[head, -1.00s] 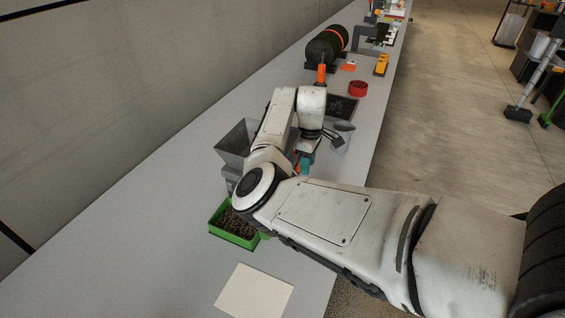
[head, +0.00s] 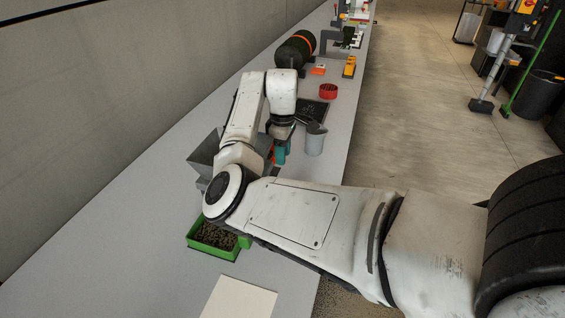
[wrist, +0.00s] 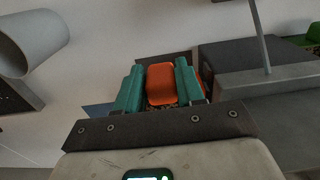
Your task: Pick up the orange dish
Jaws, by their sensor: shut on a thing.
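The orange dish (wrist: 161,84) sits between the two teal fingers of my gripper (wrist: 159,78) in the wrist view, and the fingers are closed on its sides. Some brown grainy matter shows just below the dish's near edge. In the head view my gripper (head: 281,150) points down over the bench, left of a grey cup. The dish is mostly hidden there by my arm and fingers. I cannot tell whether it is clear of the surface.
The grey cup (head: 316,141) stands close right of my gripper. A metal hopper (head: 204,150) is to the left. A green tray (head: 214,252) of brown granules is nearer. A red dish (head: 329,91) and dark green roll (head: 295,50) lie farther along the bench (head: 130,225).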

